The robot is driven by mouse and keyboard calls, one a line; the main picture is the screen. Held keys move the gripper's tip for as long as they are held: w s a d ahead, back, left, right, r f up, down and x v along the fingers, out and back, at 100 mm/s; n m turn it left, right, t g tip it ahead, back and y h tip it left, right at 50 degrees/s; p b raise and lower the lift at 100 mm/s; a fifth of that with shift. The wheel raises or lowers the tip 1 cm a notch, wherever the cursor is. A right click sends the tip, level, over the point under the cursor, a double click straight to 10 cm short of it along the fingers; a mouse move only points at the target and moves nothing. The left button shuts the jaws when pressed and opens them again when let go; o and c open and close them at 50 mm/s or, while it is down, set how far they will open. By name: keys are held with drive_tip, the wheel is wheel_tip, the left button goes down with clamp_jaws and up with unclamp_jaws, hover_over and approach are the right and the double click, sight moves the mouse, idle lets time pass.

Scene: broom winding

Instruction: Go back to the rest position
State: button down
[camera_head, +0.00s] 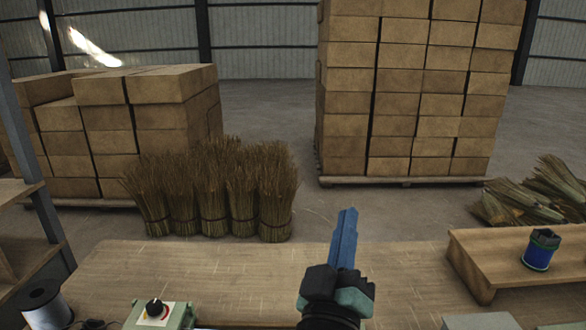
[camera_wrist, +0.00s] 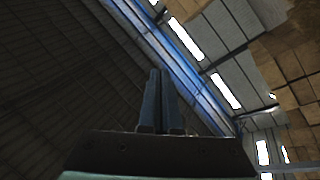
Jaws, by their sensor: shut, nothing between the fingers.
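My gripper (camera_head: 346,228) stands in the lower middle of the head view, above the wooden workbench (camera_head: 215,268). Its blue fingers point up and are shut together with nothing between them. In the wrist view the two fingers (camera_wrist: 158,85) lie side by side and point at the roof and wall of the hall. No object touches the gripper in either view.
On the bench are a wire spool (camera_head: 45,305), a control box with a black knob (camera_head: 156,312), and a raised wooden shelf (camera_head: 490,262) holding a blue item (camera_head: 541,250). Broom bundles (camera_head: 215,195) and stacked boxes (camera_head: 415,90) stand behind. The bench's middle left is clear.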

drive_tip(key=s+a+r+m+t+y+p, duration=0.1)
drive_tip(key=s+r, duration=0.4)
drive_tip(key=r, duration=0.6)
drive_tip(key=s+a+r+m+t+y+p, duration=0.1)
drive_tip(key=s+a+r+t+y+p, duration=0.1)
drive_tip(key=r, duration=0.9)
drive_tip(key=s+a+r+m+t+y+p, duration=0.2)
drive_tip(key=s+a+r+t+y, duration=0.1)
drive_tip(key=s+r, duration=0.5)
wheel_tip(320, 180, up, 3)
drive_tip(key=shift+a+r+p, duration=0.1)
drive_tip(key=shift+a+p, duration=0.2)
drive_tip(key=shift+a, duration=0.4)
